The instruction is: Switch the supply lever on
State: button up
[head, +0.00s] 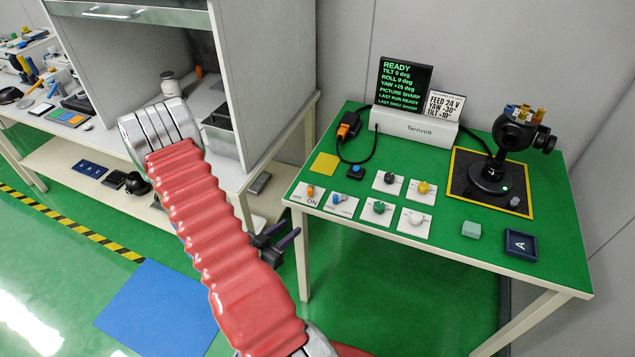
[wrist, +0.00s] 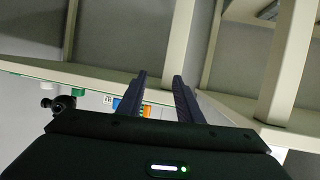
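The control table has a small white plate at its front left, with an orange-topped lever (head: 310,191) and the word ON readable beside it. Other lettering on the plate is too small to read surely, and I cannot tell the lever's position. My gripper (head: 291,234) is low beside the table's left front leg, below the tabletop and apart from the lever. In the wrist view, its two dark fingers (wrist: 160,77) stand apart with nothing between them. Small blue and orange items show behind them, too small to identify.
The green table (head: 350,240) holds several knob plates, a white box (head: 415,126), a black READY screen (head: 403,80) and a gimbal camera (head: 510,150). A pale green block (head: 471,229) and dark tray (head: 520,244) lie at front right. A grey workbench (head: 270,150) stands left.

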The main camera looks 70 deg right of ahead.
aim_at(312, 188)
notch_tip(312, 188, up, 8)
jog(key=s+d+m+g+h, duration=0.1)
jog(key=h, duration=0.2)
jog(key=shift+r+g, duration=0.25)
jog(key=shift+g, duration=0.15)
jog(key=shift+s+d, duration=0.15)
jog(key=shift+d, duration=0.1)
jog(key=shift+r+x, duration=0.1)
jog(key=shift+x, duration=3.25)
jog(key=shift+r+x, duration=0.15)
jog(key=shift+x, duration=3.25)
jog(key=shift+c, duration=0.6)
grip_shut()
